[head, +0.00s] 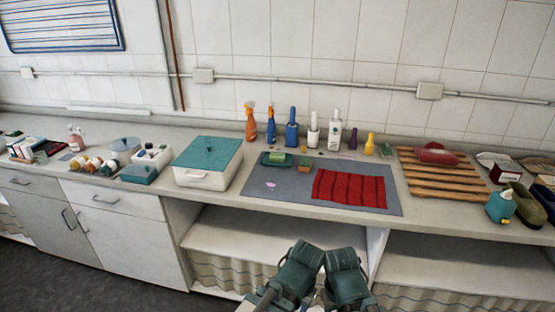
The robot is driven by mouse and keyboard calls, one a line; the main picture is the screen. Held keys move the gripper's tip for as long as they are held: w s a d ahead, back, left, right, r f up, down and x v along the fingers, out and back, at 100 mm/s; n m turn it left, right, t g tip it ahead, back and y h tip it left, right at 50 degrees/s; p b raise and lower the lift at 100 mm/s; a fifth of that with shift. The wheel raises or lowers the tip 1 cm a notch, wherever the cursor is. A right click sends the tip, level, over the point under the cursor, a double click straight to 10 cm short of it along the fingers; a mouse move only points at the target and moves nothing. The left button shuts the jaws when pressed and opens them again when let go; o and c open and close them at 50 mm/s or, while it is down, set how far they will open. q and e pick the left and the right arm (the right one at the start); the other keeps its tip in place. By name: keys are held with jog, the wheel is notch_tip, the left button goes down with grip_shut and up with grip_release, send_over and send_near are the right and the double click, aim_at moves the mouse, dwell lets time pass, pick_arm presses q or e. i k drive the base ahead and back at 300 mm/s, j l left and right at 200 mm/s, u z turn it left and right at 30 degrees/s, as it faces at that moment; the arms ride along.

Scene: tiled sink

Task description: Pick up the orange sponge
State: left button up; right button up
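A small orange-looking block lies in a dark green tray (267,158) on the grey mat. It may be the orange sponge (282,156), but it is too small to be sure. Beside the tray, on the mat, is a small green block (305,162). Two teal links of my arms show at the bottom middle, in front of the open shelf below the counter. I cannot make out the fingers of either gripper. My arms are well apart from the tray and its contents.
On the grey mat (392,202) lies a red striped cloth (349,189). Several bottles, including a blue one (292,130), stand behind it. A white box with a teal lid (208,153) is left, a slatted wooden rack (440,182) right. The mat's front left is mostly bare.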

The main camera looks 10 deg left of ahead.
aim_at(305, 164)
jog(key=i+j+z, duration=0.65)
jog(key=j+z, duration=0.2)
jog(key=j, duration=0.1)
